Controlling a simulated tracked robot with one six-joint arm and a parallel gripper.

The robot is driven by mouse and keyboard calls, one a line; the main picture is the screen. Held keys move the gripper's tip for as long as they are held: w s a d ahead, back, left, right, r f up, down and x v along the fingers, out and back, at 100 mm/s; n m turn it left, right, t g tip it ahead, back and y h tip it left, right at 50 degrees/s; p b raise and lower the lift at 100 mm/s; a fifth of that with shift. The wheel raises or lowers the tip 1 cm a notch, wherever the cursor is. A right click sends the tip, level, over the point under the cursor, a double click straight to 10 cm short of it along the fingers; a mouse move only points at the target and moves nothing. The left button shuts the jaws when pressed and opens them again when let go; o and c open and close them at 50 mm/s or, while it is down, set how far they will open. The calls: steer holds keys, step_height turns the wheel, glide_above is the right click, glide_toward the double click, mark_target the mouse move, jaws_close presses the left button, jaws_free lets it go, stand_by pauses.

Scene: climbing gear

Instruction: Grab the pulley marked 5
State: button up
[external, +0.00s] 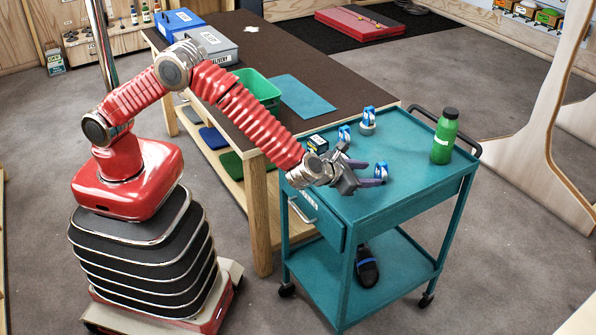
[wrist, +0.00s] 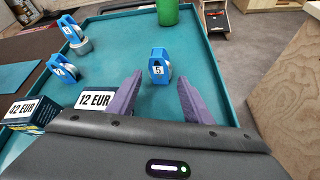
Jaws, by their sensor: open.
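The blue pulley marked 5 (wrist: 159,62) stands upright on the teal cart top (wrist: 120,40), its number facing my gripper. In the external view my gripper (external: 369,174) reaches over the cart from the left. Two other blue pulleys, (wrist: 70,30) and (wrist: 62,70), stand to the left; their numbers are hard to read.
A green bottle (external: 445,135) stands at the cart's far right corner. A small box marked 42 EUR (wrist: 30,112) and a 12 EUR tag (wrist: 95,99) are at near left. A raised rim edges the cart. A brown-topped table (external: 270,75) with bins adjoins at left.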

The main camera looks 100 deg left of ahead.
mark_target(378, 174)
steer(key=shift+w+a, duration=0.1)
steer(key=shift+x, duration=2.5)
steer(key=shift+c, duration=0.5)
steer(key=c, duration=0.8)
steer(key=shift+r, duration=0.15)
step_height(378, 174, up, 10)
